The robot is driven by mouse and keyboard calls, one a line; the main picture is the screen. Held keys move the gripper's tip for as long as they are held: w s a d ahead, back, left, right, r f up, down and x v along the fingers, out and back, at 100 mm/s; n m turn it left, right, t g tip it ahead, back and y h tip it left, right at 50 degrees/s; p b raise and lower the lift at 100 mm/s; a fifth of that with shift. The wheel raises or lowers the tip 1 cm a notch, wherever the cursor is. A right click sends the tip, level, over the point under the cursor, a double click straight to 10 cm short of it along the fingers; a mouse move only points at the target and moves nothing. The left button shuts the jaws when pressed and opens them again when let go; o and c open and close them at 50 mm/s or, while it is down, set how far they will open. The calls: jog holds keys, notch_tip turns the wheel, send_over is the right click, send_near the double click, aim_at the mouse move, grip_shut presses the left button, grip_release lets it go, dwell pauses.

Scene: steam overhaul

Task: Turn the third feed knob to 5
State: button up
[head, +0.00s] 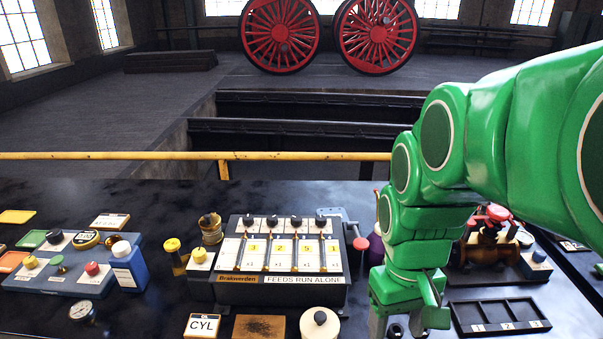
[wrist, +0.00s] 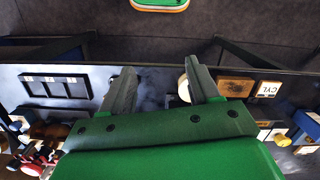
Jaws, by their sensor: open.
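The feed box (head: 281,293) stands at the centre of the bench in the head view, marked "FEEDS RUN ALONE". It has a row of black knobs along its back edge, above numbered white strips.
A white round lidded pot (head: 320,324), a brown pad (head: 259,327) and a CYL card (head: 204,325) lie before the box. A red-knobbed lever (head: 360,243) stands at its right. A three-slot tray (head: 500,315) lies right of my gripper. A yellow rail (head: 110,156) runs behind.

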jog(key=w+a+r+n, duration=0.1)
jog(key=w+a+n, duration=0.2)
jog(key=w, duration=0.8)
jog(key=w+a+r+n, duration=0.15)
jog(key=w+n, duration=0.25)
jog(key=w, duration=0.6)
jog(key=n+t, duration=0.2)
jog(key=n, duration=0.5)
send_near(297, 218)
jog(key=shift+s+d+f, duration=0.25)
jog(key=shift+f, duration=0.15)
jog(key=shift+w+a+f+n, duration=0.25)
jog(key=shift+w+a+n, duration=0.05)
jog(key=shift+w+n, duration=0.15)
jog(key=shift+f, duration=3.8)
jog(key=c, duration=1)
jog(key=shift+c, duration=0.2)
